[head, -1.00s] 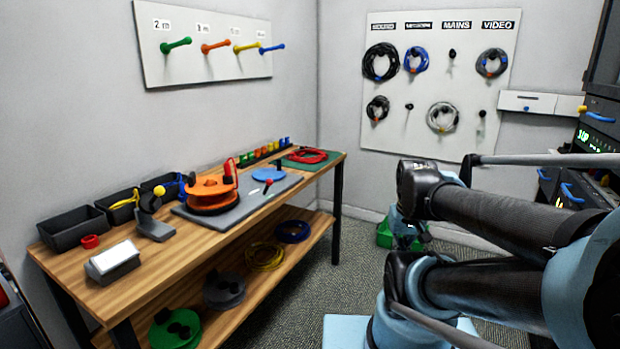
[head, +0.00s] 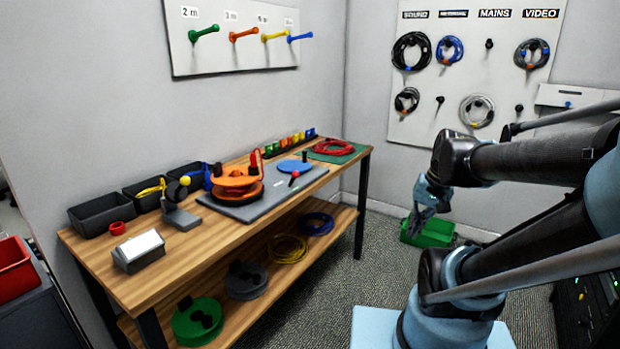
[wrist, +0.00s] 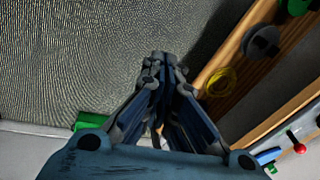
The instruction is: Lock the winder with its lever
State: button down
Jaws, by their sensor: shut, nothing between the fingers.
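The winder stands on a grey base plate (head: 232,212) on the workbench; it has an orange reel (head: 235,187) with an upright red handle (head: 256,160). On the same plate, to the right, lie a flat blue disc (head: 293,166) with a dark peg and a short lever with a red ball knob (head: 294,175). The red knob also shows at the lower right of the wrist view (wrist: 300,148). I cannot tell the lever's exact setting. My gripper (head: 418,222) hangs over the floor right of the bench, well apart from the winder. In the wrist view its fingers (wrist: 158,65) are together and empty.
The wooden bench (head: 215,243) also holds black bins (head: 103,213), a yellow-ball stand (head: 181,216) and a red cable coil (head: 333,146). Its lower shelf holds reels and coils. A green box (head: 434,234) sits on the floor near my gripper. A red bin (head: 14,268) is at far left.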

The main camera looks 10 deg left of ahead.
jog(key=w+a+r+m+g+y, duration=0.25)
jog(key=w+a+y, duration=0.35)
jog(key=w+a, duration=0.65)
jog(key=w+a+r+m+g+y, duration=0.1)
jog(key=w+a+m+g+y, duration=0.25)
jog(key=w+a+y, duration=0.85)
jog(key=h, duration=0.6)
send_near(293, 179)
jog(key=w+a+f, duration=0.1)
jog(key=a+f, duration=0.2)
jog(key=shift+s+a+r+m+t, duration=0.25)
jog(key=shift+a+r+m+t, duration=0.2)
jog(key=shift+a+t, duration=0.1)
jog(key=shift+a+r, duration=0.1)
jog(key=shift+a, duration=0.1)
